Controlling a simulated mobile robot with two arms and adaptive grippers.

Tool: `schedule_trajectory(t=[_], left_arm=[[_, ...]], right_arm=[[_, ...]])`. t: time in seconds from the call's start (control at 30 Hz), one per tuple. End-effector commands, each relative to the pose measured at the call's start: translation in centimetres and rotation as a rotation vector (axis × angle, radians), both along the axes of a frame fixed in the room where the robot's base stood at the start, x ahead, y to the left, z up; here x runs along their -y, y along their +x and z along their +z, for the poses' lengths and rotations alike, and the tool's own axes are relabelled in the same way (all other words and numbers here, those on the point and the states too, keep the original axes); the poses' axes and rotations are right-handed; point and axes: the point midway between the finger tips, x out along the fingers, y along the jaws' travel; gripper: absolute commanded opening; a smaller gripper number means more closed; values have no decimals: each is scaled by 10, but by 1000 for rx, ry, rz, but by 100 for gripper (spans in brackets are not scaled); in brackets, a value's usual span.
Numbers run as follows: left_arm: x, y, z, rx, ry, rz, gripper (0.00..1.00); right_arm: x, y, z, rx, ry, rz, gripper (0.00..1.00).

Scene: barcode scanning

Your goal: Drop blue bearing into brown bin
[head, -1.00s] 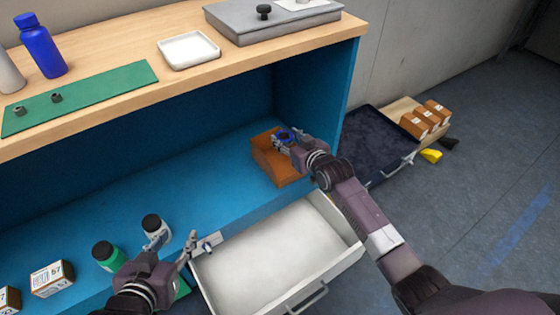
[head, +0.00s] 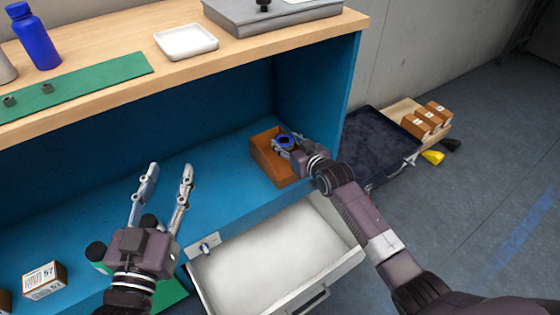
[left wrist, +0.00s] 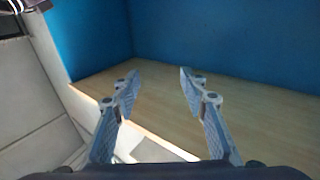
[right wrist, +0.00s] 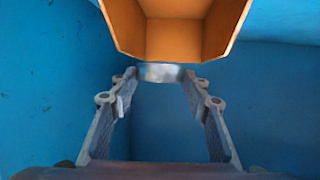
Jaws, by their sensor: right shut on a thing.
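The blue bearing (head: 285,142) is a ring with a blue face, held at the tips of my right gripper (head: 284,146) over the brown bin. The brown bin (head: 264,170) is an open box on the blue shelf floor. In the right wrist view, my right gripper (right wrist: 160,78) is shut on the bearing, whose metal rim (right wrist: 160,72) shows between the fingertips. The brown bin (right wrist: 175,38) is just beyond it. My left gripper (head: 169,170) is open and empty at the left, fingers pointing up. It also shows open in the left wrist view (left wrist: 158,78).
An open white drawer (head: 275,260) juts out below the shelf. Bottles behind my left gripper are partly hidden. A white box (head: 45,280) is at the far left. The wooden top holds a white tray (head: 186,41), a green mat (head: 85,92) and a blue bottle (head: 35,38).

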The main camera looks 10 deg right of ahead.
Motion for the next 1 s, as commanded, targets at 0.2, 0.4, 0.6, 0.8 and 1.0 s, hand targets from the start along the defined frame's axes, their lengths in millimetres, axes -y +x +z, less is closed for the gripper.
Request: schedule_trajectory(t=[0.2, 0.4, 0.6, 0.8, 1.0], left_arm=[[3, -3, 31, 144, -38, -9, 40], [5, -10, 56, 259, -70, -15, 40], [5, -15, 71, 323, -87, -19, 40], [5, -16, 74, 339, -92, -20, 40], [5, -16, 74, 338, -91, -20, 40]], right_arm=[[0, 0, -6, 3, 1, 0, 12], [0, 0, -10, 3, 1, 0, 12], [0, 0, -11, 3, 1, 0, 12], [0, 0, -11, 3, 1, 0, 12], [0, 0, -11, 3, 1, 0, 48]])
